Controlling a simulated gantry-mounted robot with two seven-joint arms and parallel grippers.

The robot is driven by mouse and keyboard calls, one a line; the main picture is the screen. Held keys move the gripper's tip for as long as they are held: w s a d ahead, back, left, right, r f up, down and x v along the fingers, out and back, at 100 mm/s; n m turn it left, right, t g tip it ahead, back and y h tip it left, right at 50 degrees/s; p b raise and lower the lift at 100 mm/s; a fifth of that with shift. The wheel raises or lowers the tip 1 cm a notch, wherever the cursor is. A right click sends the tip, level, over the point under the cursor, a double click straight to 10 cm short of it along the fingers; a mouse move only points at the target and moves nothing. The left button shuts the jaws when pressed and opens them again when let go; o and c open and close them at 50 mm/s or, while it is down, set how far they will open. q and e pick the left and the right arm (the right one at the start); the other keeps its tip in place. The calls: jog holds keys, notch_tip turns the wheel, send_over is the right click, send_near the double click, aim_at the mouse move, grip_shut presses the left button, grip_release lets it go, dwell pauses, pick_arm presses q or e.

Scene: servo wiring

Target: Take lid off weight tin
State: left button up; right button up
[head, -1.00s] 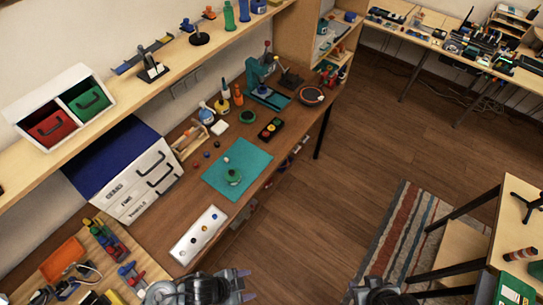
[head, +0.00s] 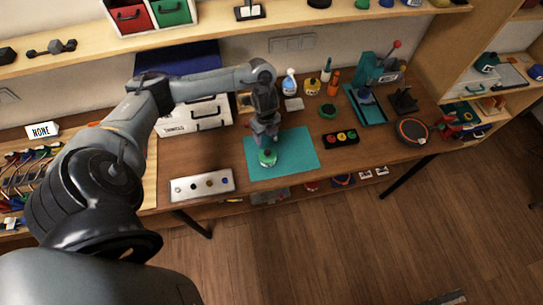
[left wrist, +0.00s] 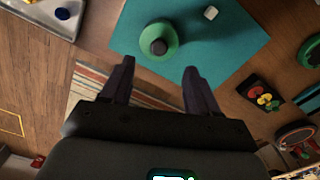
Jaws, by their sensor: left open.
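The weight tin (head: 267,158) is a small round green tin with a darker knob on top. It stands on the teal mat (head: 300,150) at the workbench, and it also shows in the left wrist view (left wrist: 159,42). The lid's edge cannot be told apart from the tin. My left gripper (head: 264,139) is above the tin in the head view. In the left wrist view my left gripper (left wrist: 158,68) is open and empty, its fingertips pointing toward the tin but not around it. My right gripper is not in view.
A pale tray with round pieces (head: 202,185) lies left of the mat. A dark panel with coloured buttons (head: 341,138) lies right. A small white block (left wrist: 211,13) sits on the mat near the tin. A white drawer box (head: 197,115) stands behind left.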

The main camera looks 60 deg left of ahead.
pick_arm(q)
jog(key=b, duration=0.2)
send_over(267, 152)
jog(key=f, duration=0.4)
jog(key=shift+w+a+f, duration=0.15)
jog(key=shift+w+f, duration=0.15)
jog(key=shift+f, duration=0.1)
jog(key=shift+s+d+f, duration=0.1)
jog(key=shift+s+f, duration=0.05)
jog(key=shift+f, duration=0.85)
jog(key=shift+s+d+f, duration=0.1)
jog(key=shift+s+f, duration=0.05)
jog(key=shift+f, duration=1.5)
grip_shut()
